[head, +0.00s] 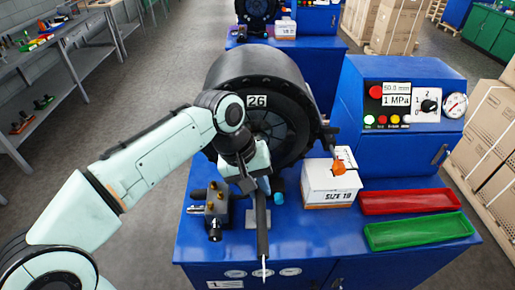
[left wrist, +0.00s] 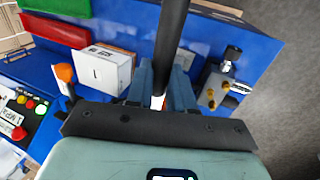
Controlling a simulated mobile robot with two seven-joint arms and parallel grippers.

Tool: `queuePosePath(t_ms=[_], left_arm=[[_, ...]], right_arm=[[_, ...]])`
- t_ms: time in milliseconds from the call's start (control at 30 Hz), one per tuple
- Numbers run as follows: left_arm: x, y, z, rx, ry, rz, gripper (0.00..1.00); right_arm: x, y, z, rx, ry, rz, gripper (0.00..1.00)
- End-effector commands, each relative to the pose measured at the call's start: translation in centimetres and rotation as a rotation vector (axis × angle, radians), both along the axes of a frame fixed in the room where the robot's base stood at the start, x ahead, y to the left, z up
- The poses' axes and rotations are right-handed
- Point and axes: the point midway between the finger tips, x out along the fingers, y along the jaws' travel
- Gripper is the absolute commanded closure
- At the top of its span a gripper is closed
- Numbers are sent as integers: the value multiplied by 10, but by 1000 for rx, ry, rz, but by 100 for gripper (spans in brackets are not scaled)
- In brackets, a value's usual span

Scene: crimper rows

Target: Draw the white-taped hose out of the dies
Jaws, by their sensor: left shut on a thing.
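The black hose (head: 262,225) points out over the front of the blue bench, with a thin white piece at its near end. My left gripper (head: 257,187) is shut on the hose in front of the crimper. In the left wrist view the hose (left wrist: 172,40) runs between the blue-grey fingers (left wrist: 162,88), with a white band (left wrist: 158,102) showing between them. The crimper (head: 258,75) is a large black ring marked 26. My wrist covers part of its opening, so whether the hose's far end is inside the dies cannot be seen. My right gripper is not in view.
A white SIZE 19 box (head: 329,190) and an orange knob (head: 338,167) are right of the gripper. Red (head: 405,208) and green (head: 385,240) trays lie further right. A dark fitting with brass parts (head: 213,207) stands close on the left. The control panel (head: 408,100) is behind right.

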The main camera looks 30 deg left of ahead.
Motion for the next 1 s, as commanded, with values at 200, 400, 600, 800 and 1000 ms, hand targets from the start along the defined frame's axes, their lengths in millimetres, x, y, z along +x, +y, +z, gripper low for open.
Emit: queuePosePath(t_ms=[200,400,600,800,1000], left_arm=[[2,0,15,-1,-8,0,100],[1,0,25,-1,-7,0,100],[1,0,35,0,-5,-1,100],[0,0,38,0,-5,0,100],[0,0,37,0,-5,0,100]], right_arm=[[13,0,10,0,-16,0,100],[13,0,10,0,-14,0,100],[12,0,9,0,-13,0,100],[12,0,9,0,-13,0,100],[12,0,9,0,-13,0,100]])
